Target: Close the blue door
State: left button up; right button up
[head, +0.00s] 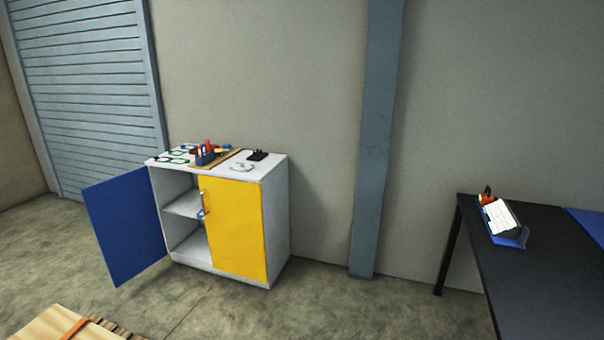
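The blue door (125,226) is the left door of a white cabinet (278,220) that stands against the back wall. It stands wide open, swung out to the left, so the shelf (186,205) inside shows. The yellow door (236,228) on the right side of the cabinet is shut. A handle (203,195) and a small blue item (202,213) show at the yellow door's left edge. No handle can be made out on the blue door. Neither of my grippers is in view.
Tools and a small blue box (206,157) lie on the cabinet top. A wooden pallet (60,325) with an orange strap is at the bottom left. A black table (535,265) with a blue holder stands at the right. The floor before the cabinet is clear.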

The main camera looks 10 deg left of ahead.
aim_at(122, 210)
jog(key=k+j+z, duration=0.1)
jog(key=k, duration=0.95)
jog(key=k+j, duration=0.2)
jog(key=k, duration=0.3)
jog(key=k+j+z, duration=0.1)
jog(key=k, duration=0.4)
jog(key=k+j, duration=0.15)
jog(key=j, duration=0.2)
jog(key=k+j+z, duration=0.1)
jog(key=j, duration=0.25)
jog(key=k+j, duration=0.25)
jog(key=j, duration=0.7)
jog(key=j+z, duration=0.1)
jog(key=j, duration=0.55)
jog(key=k+j, duration=0.15)
jog(key=j, duration=0.5)
jog(key=j+z, duration=0.1)
jog(key=j, duration=0.6)
jog(key=k+j, duration=0.15)
jog(key=j, duration=0.5)
jog(key=i+j+z, duration=0.2)
jog(key=j, duration=2)
jog(key=k, duration=0.1)
